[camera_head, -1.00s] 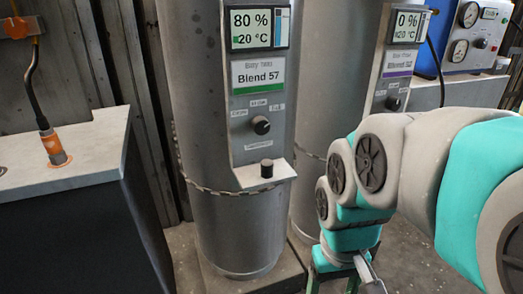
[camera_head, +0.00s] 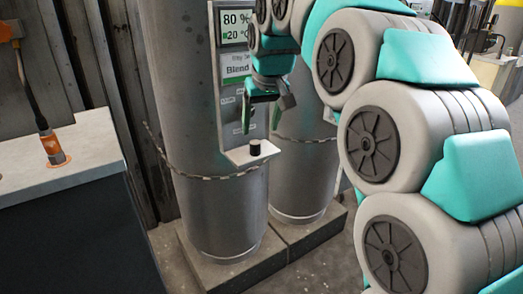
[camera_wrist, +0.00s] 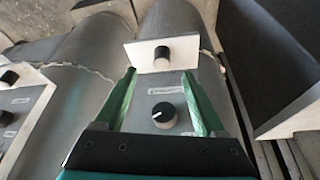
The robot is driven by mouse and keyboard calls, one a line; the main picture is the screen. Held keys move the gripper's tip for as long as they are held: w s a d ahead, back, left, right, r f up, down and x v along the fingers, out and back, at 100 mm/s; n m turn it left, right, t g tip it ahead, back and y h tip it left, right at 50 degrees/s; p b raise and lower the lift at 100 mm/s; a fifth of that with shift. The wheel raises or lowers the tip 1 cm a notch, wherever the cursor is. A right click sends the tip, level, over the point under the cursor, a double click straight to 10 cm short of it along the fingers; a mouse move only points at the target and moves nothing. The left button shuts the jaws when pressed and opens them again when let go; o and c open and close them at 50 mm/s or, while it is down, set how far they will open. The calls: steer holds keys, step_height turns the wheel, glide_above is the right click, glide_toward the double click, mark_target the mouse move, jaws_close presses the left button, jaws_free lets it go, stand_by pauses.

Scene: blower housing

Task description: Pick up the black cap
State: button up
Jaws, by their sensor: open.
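The black cap (camera_head: 255,147) is a small short cylinder standing on a white shelf (camera_head: 237,157) at the foot of the near tank's panel. In the wrist view the cap (camera_wrist: 162,53) is on the shelf (camera_wrist: 135,55), beyond my fingertips. My gripper (camera_head: 260,116) is open and empty, a little above the cap in the head view, in front of the panel. In the wrist view the two green fingers of my gripper (camera_wrist: 158,80) frame the panel's round black knob (camera_wrist: 164,112), with the cap ahead of them. They do not enclose the cap.
The near tank (camera_head: 215,210) stands beside a second tank (camera_head: 300,175) on a concrete plinth. The second tank's knob (camera_wrist: 10,77) shows at left in the wrist view. A dark cabinet with a pale top (camera_head: 60,165) stands at left. My arm fills the right.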

mark_target(255, 142)
steer(key=shift+a+x, duration=0.1)
steer(key=shift+x, duration=1.85)
steer(key=shift+a+x, duration=0.15)
steer(key=shift+x, duration=1.75)
steer(key=shift+w, duration=0.1)
jaws_close()
